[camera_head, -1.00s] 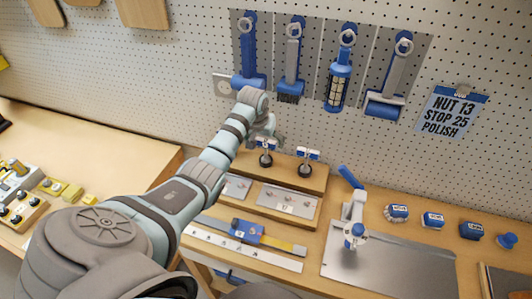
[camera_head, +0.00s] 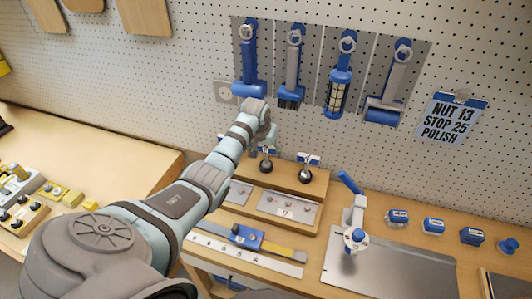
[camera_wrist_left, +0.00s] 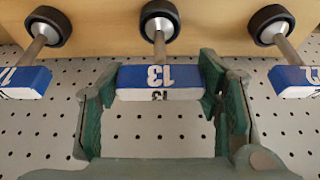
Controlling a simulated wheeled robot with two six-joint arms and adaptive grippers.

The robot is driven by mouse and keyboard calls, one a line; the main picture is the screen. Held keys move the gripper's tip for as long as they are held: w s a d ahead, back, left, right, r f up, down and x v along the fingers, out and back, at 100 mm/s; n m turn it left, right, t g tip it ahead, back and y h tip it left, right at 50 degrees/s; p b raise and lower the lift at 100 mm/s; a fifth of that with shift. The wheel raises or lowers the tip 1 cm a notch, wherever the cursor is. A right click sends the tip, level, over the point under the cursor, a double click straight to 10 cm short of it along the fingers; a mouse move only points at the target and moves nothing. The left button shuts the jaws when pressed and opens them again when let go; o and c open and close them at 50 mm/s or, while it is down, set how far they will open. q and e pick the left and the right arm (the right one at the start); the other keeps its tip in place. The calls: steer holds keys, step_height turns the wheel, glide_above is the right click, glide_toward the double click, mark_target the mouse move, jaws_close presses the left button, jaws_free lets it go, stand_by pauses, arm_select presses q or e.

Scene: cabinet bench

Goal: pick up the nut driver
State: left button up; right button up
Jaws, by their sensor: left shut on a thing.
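The nut driver marked 13 (camera_wrist_left: 158,77) has a blue and white label block and a thin metal shank with a dark round end against the wooden rack. My left gripper (camera_wrist_left: 160,88) is shut on this block, one green finger at each side. In the head view my left gripper (camera_head: 266,132) is over the rack, partly hidden by its own arm. Another nut driver (camera_head: 306,170) stands on the rack to the right. In the left wrist view, one neighbouring driver (camera_wrist_left: 22,80) is at the left and another (camera_wrist_left: 295,80) at the right, both apart from the fingers.
The wall card (camera_head: 452,118) reads NUT 13, STOP 25, POLISH. Blue-handled tools (camera_head: 338,82) hang on the pegboard above. A blue and silver device (camera_head: 355,236) stands right of the rack on a metal plate (camera_head: 400,272). Several small blue-labelled items (camera_head: 433,226) lie beyond it.

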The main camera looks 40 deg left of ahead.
mark_target(265, 152)
arm_select(q)
steer(key=shift+w+r, duration=0.1)
steer(key=shift+r, duration=0.2)
steer(key=v, duration=0.2)
steer(key=shift+r, duration=0.4)
steer(key=s+d, duration=0.2)
steer(key=s, duration=0.6)
steer(key=s+d, duration=0.3)
steer(key=s, duration=0.5)
steer(key=shift+s+d, duration=0.25)
steer(key=shift+d, duration=0.1)
steer(key=o, duration=0.7)
steer(key=shift+w, duration=0.1)
steer(key=c, duration=0.8)
